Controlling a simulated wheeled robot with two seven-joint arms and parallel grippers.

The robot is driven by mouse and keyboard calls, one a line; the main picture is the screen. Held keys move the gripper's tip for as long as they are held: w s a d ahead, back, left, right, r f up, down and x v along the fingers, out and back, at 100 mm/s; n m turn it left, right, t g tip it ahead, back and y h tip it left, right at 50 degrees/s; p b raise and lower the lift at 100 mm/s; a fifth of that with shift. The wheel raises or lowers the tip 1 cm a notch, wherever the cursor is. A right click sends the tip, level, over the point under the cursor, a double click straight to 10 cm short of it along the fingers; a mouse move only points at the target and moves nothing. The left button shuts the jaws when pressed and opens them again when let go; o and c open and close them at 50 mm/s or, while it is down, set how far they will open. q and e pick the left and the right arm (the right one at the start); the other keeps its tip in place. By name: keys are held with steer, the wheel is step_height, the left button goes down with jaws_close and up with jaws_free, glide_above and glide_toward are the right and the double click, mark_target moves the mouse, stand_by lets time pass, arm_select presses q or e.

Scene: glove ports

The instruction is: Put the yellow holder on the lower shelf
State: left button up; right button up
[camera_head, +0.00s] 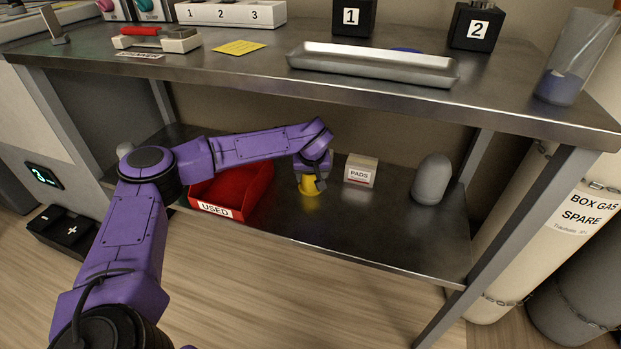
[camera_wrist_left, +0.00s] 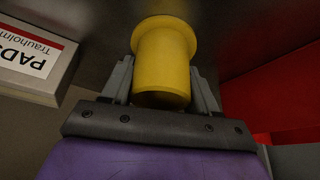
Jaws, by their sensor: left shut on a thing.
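The yellow holder (camera_head: 309,187) is at the lower shelf (camera_head: 390,213), between the red bin and the pads box. In the left wrist view the holder (camera_wrist_left: 163,62) is a yellow cylinder with a wider rim at its far end. My left gripper (camera_head: 312,184) is shut on it, with one grey finger on each side (camera_wrist_left: 162,82). In the head view the gripper hides the holder's upper part. The holder looks close to the shelf surface, but I cannot tell whether it touches. My right gripper is not in view.
A red bin (camera_head: 262,190) marked USED stands left of the holder. A white PADS box (camera_head: 360,170) and a grey rounded object (camera_head: 432,179) stand to the right. The table top (camera_head: 270,62) overhangs the shelf, and a leg (camera_head: 510,235) stands at right.

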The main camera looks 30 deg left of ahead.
arm_select(q)
steer(key=shift+r, duration=0.1)
steer(key=o, duration=1.1)
steer(key=shift+c, duration=0.2)
steer(key=p+v, duration=0.2)
steer(key=v, duration=0.4)
steer(key=shift+s+d+r+p, duration=0.1)
steer(key=shift+d+r+p, duration=0.05)
steer(key=shift+r+p, duration=0.2)
steer(key=shift+s+d+r, duration=0.1)
steer(key=shift+s+r, duration=0.1)
steer(key=shift+r, duration=0.15)
